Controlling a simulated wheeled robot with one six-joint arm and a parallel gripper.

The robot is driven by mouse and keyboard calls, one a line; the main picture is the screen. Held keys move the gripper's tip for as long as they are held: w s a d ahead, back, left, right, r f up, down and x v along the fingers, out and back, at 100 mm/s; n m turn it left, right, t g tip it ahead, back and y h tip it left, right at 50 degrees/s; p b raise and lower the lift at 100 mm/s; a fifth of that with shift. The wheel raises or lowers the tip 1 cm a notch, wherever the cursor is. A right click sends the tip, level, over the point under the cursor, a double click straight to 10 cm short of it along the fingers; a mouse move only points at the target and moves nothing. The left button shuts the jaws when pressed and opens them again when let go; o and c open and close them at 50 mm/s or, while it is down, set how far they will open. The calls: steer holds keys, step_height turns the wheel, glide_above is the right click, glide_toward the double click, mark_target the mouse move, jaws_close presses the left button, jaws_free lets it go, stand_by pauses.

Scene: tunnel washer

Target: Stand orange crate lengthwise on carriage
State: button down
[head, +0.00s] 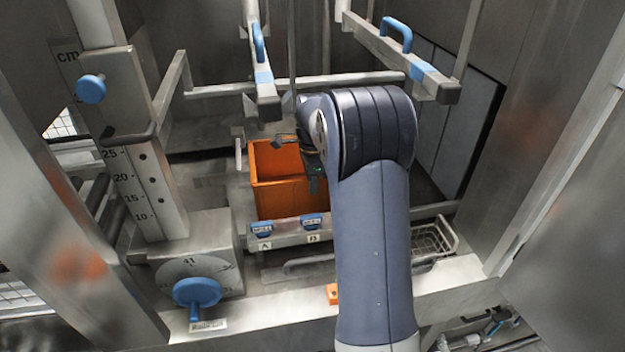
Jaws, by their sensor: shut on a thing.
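The orange crate (277,199) is in the middle of the head view, inside the washer, behind a metal front bar with blue latches marked A and B. It looks upright with its open top showing. The carriage (240,205) is the metal frame around and under it, partly hidden by the crate and my arm. My gripper (300,141) is at the crate's upper right part, mostly hidden behind my arm's wrist. It is shut, and the crate is the thing at its jaws. Whether the crate's bottom rests on the carriage cannot be seen.
Two metal arms with blue handles (396,34) hang above, left and right of my wrist. A scale post (142,170) and a blue knob (197,292) stand at the left. A wire basket (433,240) is at the right. A steel sill (270,318) runs across the front.

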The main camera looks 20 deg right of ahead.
steer(key=shift+f+b, duration=1.4)
steer(key=shift+f, duration=0.7)
steer(key=c, duration=1.5)
jaws_free()
step_height(320, 180, up, 11)
steer(key=shift+f+b, duration=0.1)
steer(key=shift+b, duration=0.55)
